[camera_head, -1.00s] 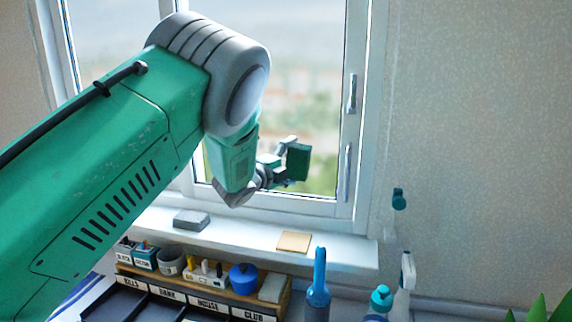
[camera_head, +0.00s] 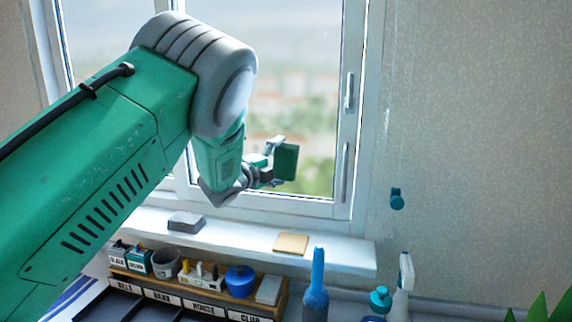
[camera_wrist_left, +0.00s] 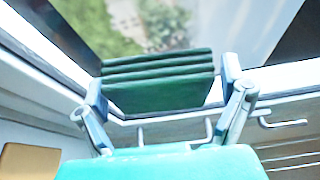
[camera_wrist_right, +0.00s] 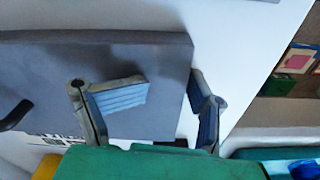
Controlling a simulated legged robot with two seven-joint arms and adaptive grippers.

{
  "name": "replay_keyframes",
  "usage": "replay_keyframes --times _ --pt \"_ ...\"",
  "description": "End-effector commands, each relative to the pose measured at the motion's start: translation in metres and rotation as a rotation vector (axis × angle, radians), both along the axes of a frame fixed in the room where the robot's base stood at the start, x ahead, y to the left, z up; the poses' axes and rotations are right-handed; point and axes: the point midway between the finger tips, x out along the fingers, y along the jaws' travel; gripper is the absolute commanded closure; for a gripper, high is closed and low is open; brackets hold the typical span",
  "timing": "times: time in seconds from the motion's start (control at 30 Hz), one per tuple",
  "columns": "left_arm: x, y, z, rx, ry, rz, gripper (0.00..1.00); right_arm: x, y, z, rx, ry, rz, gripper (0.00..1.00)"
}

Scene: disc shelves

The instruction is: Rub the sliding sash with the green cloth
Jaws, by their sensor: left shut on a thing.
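My left gripper (camera_head: 268,170) is shut on the green cloth (camera_head: 285,162), a folded dark green pad, in front of the window pane. In the left wrist view the cloth (camera_wrist_left: 158,82) sits between both fingers, its folds facing up, with glass and a white frame behind. Whether it touches the window is unclear. The white window sash (camera_head: 347,120) has two bar handles on its right stile, to the right of the cloth. My arm hides part of the window. My right gripper (camera_wrist_right: 160,105) shows only in its wrist view, fingers apart, before a flat grey panel (camera_wrist_right: 60,70).
On the sill (camera_head: 340,257) lie a grey block (camera_head: 186,221) and a tan square pad (camera_head: 291,243). Below stand a labelled organizer (camera_head: 165,283) with small items, a blue bottle (camera_head: 316,290) and a white spray bottle (camera_head: 404,275).

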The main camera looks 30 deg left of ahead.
Motion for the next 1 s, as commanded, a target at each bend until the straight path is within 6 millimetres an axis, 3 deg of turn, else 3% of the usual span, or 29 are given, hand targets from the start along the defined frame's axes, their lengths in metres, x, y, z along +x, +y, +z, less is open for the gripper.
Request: replay_keyframes --times 1.0 --pt "-0.013 0.068 -0.001 0.000 0.000 0.005 0.33 -0.001 0.000 -0.006 -0.001 0.004 0.000 0.53"
